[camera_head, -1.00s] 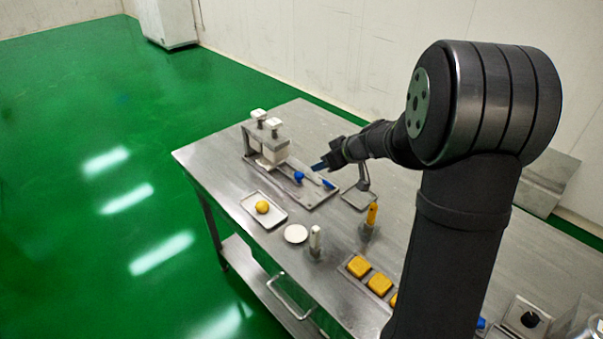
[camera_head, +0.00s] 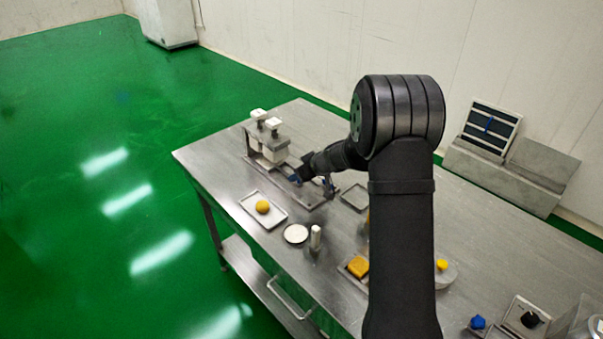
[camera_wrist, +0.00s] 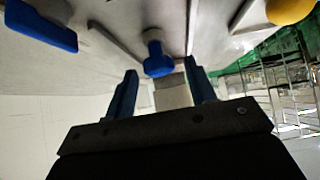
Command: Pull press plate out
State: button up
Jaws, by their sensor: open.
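The press (camera_head: 274,148) stands at the far end of the steel table, with pale blocks on posts over a metal base. A blue knob (camera_wrist: 158,65) on a short stem shows in the wrist view, and I take it as the press plate's pull knob. The plate itself is not clear to see. My gripper (camera_head: 296,179) is low in front of the press and hides the knob in the head view. In the wrist view its two blue fingers (camera_wrist: 162,72) are apart and empty, with the knob between or just beyond their tips. I cannot tell contact.
A blue handle (camera_wrist: 42,26) lies to the left in the wrist view. A tray (camera_head: 248,203) with a yellow ball (camera_head: 262,207), a white dish (camera_head: 295,234) and an upright pale-handled tool (camera_head: 315,238) stand nearby. A small empty tray (camera_head: 353,197) lies to the right.

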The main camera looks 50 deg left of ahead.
grip_shut()
jog(key=d, duration=1.2)
jog(key=shift+d, duration=0.15)
grip_release()
jog(key=v, duration=1.7)
